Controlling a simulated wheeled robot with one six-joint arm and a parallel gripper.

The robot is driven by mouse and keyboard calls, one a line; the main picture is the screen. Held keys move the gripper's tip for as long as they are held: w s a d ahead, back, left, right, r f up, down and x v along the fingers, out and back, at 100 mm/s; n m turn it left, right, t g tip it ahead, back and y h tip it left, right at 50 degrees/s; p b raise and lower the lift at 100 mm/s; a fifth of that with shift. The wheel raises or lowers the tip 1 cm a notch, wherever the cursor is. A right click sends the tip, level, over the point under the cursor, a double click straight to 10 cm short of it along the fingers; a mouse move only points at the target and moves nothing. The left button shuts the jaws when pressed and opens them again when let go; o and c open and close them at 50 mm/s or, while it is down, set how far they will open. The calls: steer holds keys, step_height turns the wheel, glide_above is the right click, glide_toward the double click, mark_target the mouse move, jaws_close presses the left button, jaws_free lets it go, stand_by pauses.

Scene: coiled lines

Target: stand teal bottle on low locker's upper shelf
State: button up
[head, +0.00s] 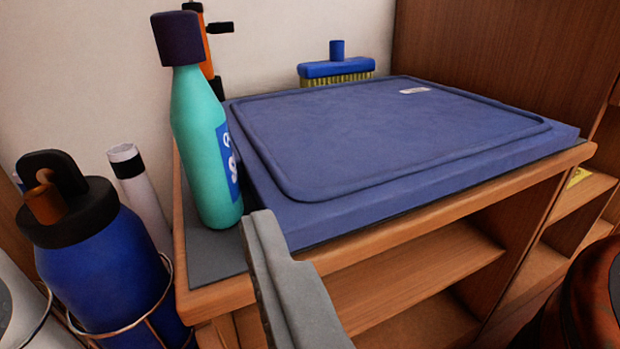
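The teal bottle (203,150), with a dark purple cap and a blue label, stands upright on the grey mat at the left end of a low wooden locker's top (215,296). The locker's open front shows an upper shelf (425,258) and a lower one beneath it; the visible parts look bare. Which unit the task calls the low locker is not marked. One grey finger of my gripper (268,238) shows in front of the locker, its tip just right of and below the bottle's base. No other finger can be made out, and I see nothing held.
A blue lidded case (400,135) covers most of the top, beside the bottle. A blue brush (336,68) and an orange-black tool (206,45) are behind. A blue flask (105,270) sits in a wire ring at left, near a white cylinder (140,190). Wooden shelves (580,195) stand right.

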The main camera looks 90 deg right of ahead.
steer(key=s+f, duration=0.1)
steer(key=f, duration=0.1)
steer(key=g, duration=0.1)
glide_toward(197, 136)
steer(key=shift+h, duration=0.3)
steer(key=x, duration=0.4)
steer(key=f+x, duration=0.1)
steer(key=x, duration=0.1)
steer(key=shift+r+x, duration=0.1)
steer(key=shift+x, duration=1.25)
steer(key=shift+r+x, duration=0.15)
steer(key=shift+x, duration=1.15)
steer(key=c, duration=1.3)
step_height(197, 136, up, 10)
steer(key=shift+f, duration=0.1)
steer(key=shift+c, duration=0.2)
steer(key=shift+a, duration=0.1)
